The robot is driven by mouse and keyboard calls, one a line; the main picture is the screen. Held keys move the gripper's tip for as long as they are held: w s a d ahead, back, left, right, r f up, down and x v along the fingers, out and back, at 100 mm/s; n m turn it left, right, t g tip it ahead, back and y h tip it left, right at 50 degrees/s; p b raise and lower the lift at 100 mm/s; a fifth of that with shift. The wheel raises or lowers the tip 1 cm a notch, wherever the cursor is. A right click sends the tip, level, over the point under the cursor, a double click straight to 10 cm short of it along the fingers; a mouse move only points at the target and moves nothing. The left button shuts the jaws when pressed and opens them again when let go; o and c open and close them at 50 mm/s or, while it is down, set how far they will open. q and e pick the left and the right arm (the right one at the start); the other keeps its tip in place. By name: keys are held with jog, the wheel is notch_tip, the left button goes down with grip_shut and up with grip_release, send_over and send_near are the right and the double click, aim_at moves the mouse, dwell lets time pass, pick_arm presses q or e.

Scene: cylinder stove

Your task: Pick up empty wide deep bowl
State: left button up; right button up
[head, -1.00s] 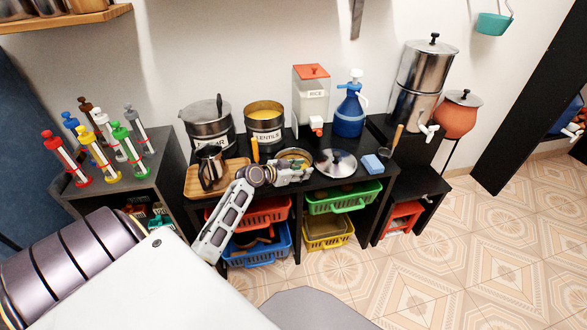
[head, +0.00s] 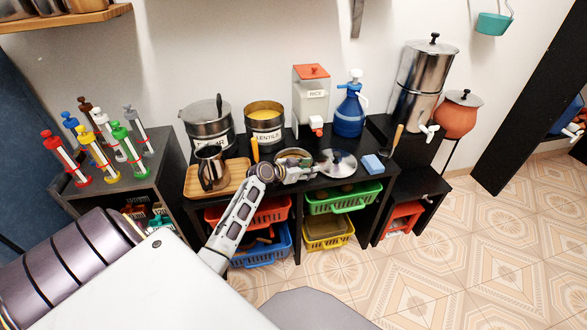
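A round metal bowl (head: 294,153) sits on the black table, and only its far rim and part of its inside show behind my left gripper. My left gripper (head: 305,171) is at the bowl's near side, overlapping it in the view. I cannot tell whether the fingers touch the bowl, or whether they are open or shut. My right gripper is not in view.
A metal lid (head: 342,160) lies just right of the bowl, with a blue sponge (head: 373,164) beyond it. A wooden tray (head: 233,182) with a metal jug (head: 210,168) is at left. A lentil pot (head: 264,122) and rice dispenser (head: 312,98) stand behind.

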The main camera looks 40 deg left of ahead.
pick_arm(q)
jog(key=shift+c, duration=0.9)
grip_shut()
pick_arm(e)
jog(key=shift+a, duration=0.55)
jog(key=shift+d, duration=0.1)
pick_arm(q)
jog(key=shift+r, duration=0.6)
notch_tip(320, 180, up, 9)
jog(key=p, duration=0.1)
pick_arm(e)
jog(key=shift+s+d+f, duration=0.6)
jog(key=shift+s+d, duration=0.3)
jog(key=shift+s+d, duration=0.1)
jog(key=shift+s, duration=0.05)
